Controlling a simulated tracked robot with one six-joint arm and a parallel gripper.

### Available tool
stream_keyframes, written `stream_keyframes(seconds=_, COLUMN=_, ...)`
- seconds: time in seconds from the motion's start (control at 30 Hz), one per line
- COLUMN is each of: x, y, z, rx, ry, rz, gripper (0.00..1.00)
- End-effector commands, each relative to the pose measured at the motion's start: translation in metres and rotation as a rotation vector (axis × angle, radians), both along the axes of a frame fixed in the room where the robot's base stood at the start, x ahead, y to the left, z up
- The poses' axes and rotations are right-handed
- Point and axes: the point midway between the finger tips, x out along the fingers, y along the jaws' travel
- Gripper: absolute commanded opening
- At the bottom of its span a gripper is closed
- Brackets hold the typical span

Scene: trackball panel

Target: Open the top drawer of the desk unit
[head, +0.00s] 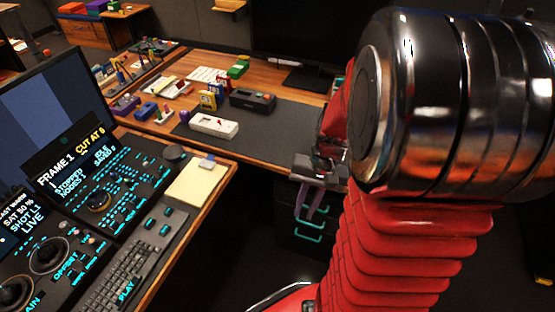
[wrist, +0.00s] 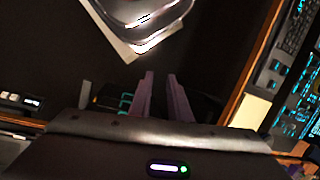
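The desk unit (head: 288,240) is a dark drawer block under the wooden desk, right of centre in the head view. Teal bar handles (head: 309,238) show on its front, one above the other. My gripper (head: 307,216), with purple fingers, hangs by the desk edge in front of the upper part of the unit. In the wrist view the two fingers (wrist: 160,77) stand apart with an empty gap, so it is open. Teal handles (wrist: 125,103) show there just left of the fingers. The drawers look closed. Contact between fingers and a handle cannot be told.
The wooden desk (head: 270,158) above the unit carries a black mat, a white device (head: 214,126), a dark box (head: 252,99) and a monitor. A lit control console (head: 95,195) with keyboard and notepad (head: 195,184) stands at left. Dark floor lies between.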

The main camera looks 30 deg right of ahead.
Motion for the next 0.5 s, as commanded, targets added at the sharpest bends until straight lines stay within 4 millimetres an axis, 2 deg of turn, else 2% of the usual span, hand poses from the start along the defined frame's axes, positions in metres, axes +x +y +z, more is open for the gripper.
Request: stream_keyframes(seconds=0.5, x=-0.006, y=-0.041, z=-0.087, rx=0.313, ry=0.095, rz=-0.302, gripper=0.17)
